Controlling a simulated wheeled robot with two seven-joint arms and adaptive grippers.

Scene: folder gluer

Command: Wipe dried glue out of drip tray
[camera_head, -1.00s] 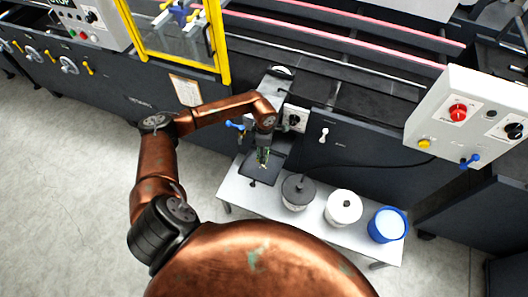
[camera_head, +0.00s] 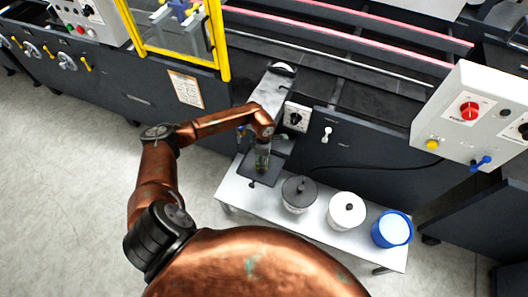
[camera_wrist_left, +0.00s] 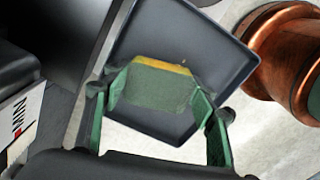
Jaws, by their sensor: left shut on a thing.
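The dark grey drip tray (camera_head: 273,176) lies on the left end of the white bench, beside the machine. My left gripper (camera_head: 262,162) is over the tray, pointing down. In the left wrist view, the gripper (camera_wrist_left: 158,90) is shut on a green pad (camera_wrist_left: 150,88) with a yellow strip along its far edge. The pad is over the inside of the tray (camera_wrist_left: 205,45); I cannot tell whether it touches the floor of the tray. Part of the tray floor is hidden by the pad and fingers. No dried glue shows clearly. My right gripper is not in view.
The machine's dark side panel (camera_head: 360,165) rises behind. A control box (camera_head: 480,110) juts out at the right.

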